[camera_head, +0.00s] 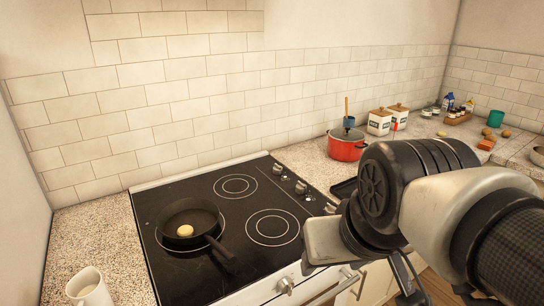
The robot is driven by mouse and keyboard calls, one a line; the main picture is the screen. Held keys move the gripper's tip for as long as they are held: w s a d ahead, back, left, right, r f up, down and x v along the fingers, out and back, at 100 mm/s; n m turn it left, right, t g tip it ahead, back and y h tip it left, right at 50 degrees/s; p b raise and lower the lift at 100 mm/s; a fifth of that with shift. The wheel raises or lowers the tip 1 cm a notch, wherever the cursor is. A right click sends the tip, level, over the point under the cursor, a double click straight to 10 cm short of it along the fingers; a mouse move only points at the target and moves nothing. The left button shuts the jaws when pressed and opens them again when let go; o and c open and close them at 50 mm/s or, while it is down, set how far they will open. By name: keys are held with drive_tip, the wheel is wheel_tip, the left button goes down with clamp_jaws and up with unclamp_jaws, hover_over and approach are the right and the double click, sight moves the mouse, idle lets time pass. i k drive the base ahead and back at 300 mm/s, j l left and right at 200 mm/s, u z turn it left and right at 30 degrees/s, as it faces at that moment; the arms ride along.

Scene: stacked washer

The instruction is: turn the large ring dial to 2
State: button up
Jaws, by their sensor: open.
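The black glass cooktop (210,260) has several pale ring markings. A column of small dials (300,187) runs along its right side, and another dial (287,285) sits on the stove's white front. I cannot tell which dial belongs to the large ring, and no numbers are readable. My arm crosses the right foreground and hides the area behind it. My gripper (436,296) shows only in part at the bottom edge, below my wrist. It is open, right of the stove front and apart from the dials I can see. Its fingertips are cut off.
A black frying pan (190,212) with a pale yellow lump (185,231) stands on the left of the cooktop. A white jug (88,290) is at lower left.

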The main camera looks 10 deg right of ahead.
sight(301, 188)
drive_tip(key=z, duration=0.15)
drive_tip(key=k+l+u, duration=0.1)
drive_tip(key=k, duration=0.3)
drive_tip(key=i+l+u, duration=0.3)
drive_tip(key=l, duration=0.25)
drive_tip(key=i+l+u, duration=0.15)
drive_tip(key=l, duration=0.2)
drive_tip(key=i+l+u, duration=0.3)
drive_tip(key=l, duration=0.35)
drive_tip(key=i+l+u, duration=0.15)
drive_tip(key=l, duration=0.25)
